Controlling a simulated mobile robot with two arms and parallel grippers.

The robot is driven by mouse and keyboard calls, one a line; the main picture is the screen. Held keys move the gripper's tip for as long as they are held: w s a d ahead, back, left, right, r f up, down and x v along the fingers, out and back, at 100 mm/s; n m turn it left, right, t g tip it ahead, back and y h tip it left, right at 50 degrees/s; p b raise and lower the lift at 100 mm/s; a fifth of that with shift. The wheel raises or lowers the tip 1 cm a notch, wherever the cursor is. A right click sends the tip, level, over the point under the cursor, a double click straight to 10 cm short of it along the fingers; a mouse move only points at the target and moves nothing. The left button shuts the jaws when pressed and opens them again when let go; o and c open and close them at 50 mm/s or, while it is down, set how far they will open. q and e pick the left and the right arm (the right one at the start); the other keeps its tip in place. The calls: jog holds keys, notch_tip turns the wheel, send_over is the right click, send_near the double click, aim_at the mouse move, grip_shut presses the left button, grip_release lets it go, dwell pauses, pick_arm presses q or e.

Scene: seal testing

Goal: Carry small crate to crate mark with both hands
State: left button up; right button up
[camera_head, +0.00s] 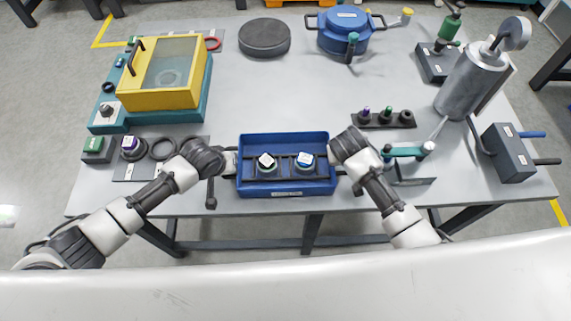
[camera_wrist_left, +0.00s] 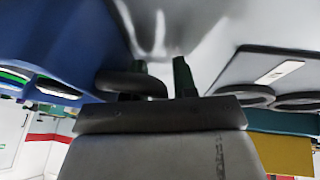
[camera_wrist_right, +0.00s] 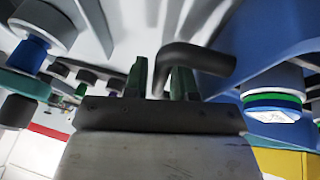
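The small crate (camera_head: 284,189) is a shallow blue box near the front edge of the table. It is level and holds two round fittings with white tops, left (camera_head: 266,160) and right (camera_head: 304,160). My left gripper (camera_head: 230,163) is at its left end. My right gripper (camera_head: 338,163) is at the right end. In the right wrist view the black handle (camera_wrist_right: 198,56) runs between its fingers (camera_wrist_right: 160,80). Finger contact is partly hidden. No crate mark is clearly identifiable.
Left of the crate are a yellow-lidded teal box (camera_head: 160,100) and a board with black rings (camera_head: 162,149). To the right are a fitting rack (camera_head: 384,118), a teal-handled tool (camera_head: 405,152) and a grey cylinder (camera_head: 468,85). The table behind the crate is clear.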

pick_arm(q)
grip_shut()
pick_arm(e)
grip_shut()
pick_arm(q)
jog(key=shift+w+r, duration=0.1)
jog(key=shift+r, duration=0.15)
pick_arm(e)
jog(key=shift+w+r, duration=0.1)
jog(key=shift+r, duration=0.15)
